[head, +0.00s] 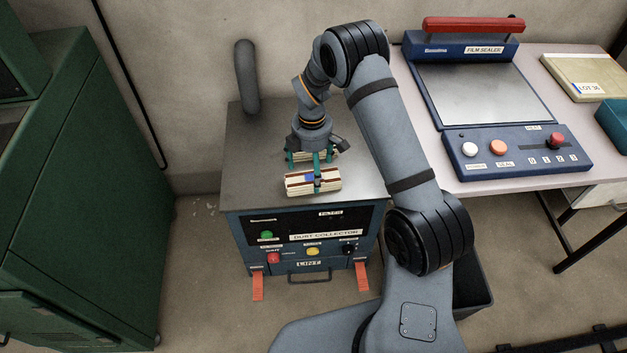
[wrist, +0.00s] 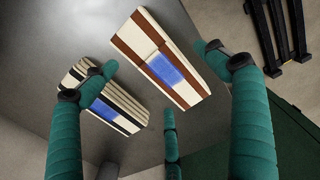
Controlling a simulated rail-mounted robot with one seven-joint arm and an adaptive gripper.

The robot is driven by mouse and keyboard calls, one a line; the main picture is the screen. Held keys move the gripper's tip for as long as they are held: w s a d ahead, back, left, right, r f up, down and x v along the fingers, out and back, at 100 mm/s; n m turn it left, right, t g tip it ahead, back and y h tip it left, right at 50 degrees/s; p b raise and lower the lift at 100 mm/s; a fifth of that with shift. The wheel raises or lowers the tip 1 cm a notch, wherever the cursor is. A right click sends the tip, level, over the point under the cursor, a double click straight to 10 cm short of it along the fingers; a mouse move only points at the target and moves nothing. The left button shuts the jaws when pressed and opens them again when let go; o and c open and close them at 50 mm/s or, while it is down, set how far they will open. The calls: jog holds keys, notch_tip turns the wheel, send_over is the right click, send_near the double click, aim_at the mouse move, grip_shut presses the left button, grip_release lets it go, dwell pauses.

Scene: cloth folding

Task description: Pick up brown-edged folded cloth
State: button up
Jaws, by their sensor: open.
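The brown-edged folded cloth (head: 299,184) is cream with brown bands and a blue patch, and lies on the dust collector's grey top near its front edge. In the wrist view the brown-edged cloth (wrist: 187,93) is at upper centre, between the outer fingertips. My gripper (head: 313,164) points down with its teal fingers spread, over and just behind this cloth. One finger covers part of the cloth in the head view. In the wrist view my gripper (wrist: 155,64) is open and holds nothing. I cannot tell whether any finger touches the cloth.
A black-edged folded cloth (wrist: 105,103) lies beside it, close to the left finger; in the head view it is partly hidden behind my gripper. The dust collector (head: 250,150) has a bent pipe (head: 246,75) at back left. A film sealer (head: 490,95) stands on the right table.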

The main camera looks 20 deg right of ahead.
notch_tip(320, 180, down, 2)
jog(key=shift+f, duration=0.15)
jog(key=c, duration=0.3)
jog(key=c, duration=1.1)
